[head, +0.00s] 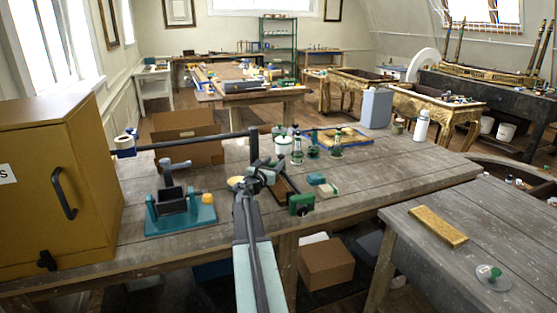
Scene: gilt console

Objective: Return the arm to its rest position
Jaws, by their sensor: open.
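My arm reaches up from the bottom centre of the head view, over the front of the grey wooden workbench (370,177). The dark end of the arm, with my gripper (264,171), shows small in the middle of the picture, in front of the bench clutter. The jaws are open, and I see nothing held between them. Their fine outline blends with the dark things behind. A green block-like tool (301,204) lies just to the right of the gripper. I cannot tell how far the gripper is above the bench top.
A yellow cabinet (55,130) stands at the left, beside a teal vise-like stand (180,218). A long dark bar (195,142) crosses behind the gripper. Jars (297,152) and a white bottle (421,127) stand behind. A nearer right table holds a gold bar (438,226).

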